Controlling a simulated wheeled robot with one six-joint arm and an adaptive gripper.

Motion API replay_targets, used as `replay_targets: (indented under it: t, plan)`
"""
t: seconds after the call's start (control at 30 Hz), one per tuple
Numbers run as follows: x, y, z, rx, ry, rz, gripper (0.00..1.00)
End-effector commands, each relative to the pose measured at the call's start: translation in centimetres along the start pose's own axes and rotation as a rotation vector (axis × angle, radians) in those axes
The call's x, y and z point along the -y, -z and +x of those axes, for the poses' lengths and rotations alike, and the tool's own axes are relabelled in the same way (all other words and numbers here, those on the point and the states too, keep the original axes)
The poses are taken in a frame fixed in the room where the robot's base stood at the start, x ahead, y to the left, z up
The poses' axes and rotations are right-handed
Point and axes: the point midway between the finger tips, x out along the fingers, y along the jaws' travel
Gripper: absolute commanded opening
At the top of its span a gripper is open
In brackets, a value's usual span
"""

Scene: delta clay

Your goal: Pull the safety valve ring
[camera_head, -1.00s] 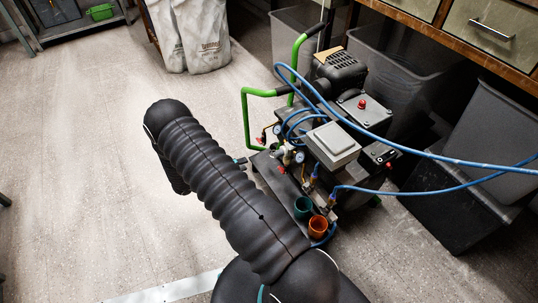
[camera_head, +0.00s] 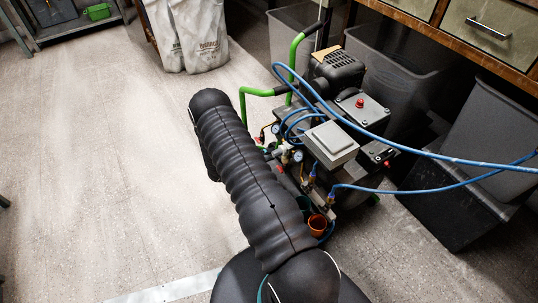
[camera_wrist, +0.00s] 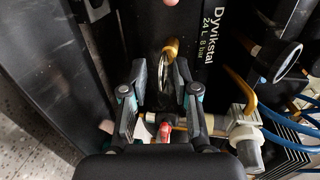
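The compressor (camera_head: 333,143) stands on the floor in the head view, with green handles and blue hoses. In the wrist view its dark tank (camera_wrist: 205,75) carries the text "Dyvikstal 24 L 8 bar". A brass safety valve (camera_wrist: 171,47) with a thin metal ring (camera_wrist: 166,68) shows ahead of my gripper (camera_wrist: 160,72). My gripper is open, with one finger on each side of the ring. I cannot tell whether either finger touches it. In the head view my arm hides my gripper and this valve.
A pressure gauge (camera_wrist: 287,62), blue hoses (camera_wrist: 262,112) and a red-handled valve (camera_wrist: 164,132) sit close around my gripper. Grey bins (camera_head: 394,70) stand behind the compressor, under a drawer bench (camera_head: 492,35). The floor (camera_head: 100,160) on the left is clear.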

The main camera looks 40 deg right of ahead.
Motion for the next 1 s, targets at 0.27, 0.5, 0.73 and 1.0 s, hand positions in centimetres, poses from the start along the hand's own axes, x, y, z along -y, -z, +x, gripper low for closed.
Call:
replay_targets:
  t: [0.27, 0.5, 0.73, 1.0]
  plan:
    - [0.0, 0.0, 0.1, 0.000, 0.000, 0.000, 0.29]
    - [-0.1, 0.0, 0.1, 0.000, -0.002, 0.000, 0.00]
    - [-0.4, 0.0, -0.4, 0.002, -0.004, -0.001, 0.00]
    - [-0.6, 0.0, -1.7, 0.001, -0.005, -0.002, 0.00]
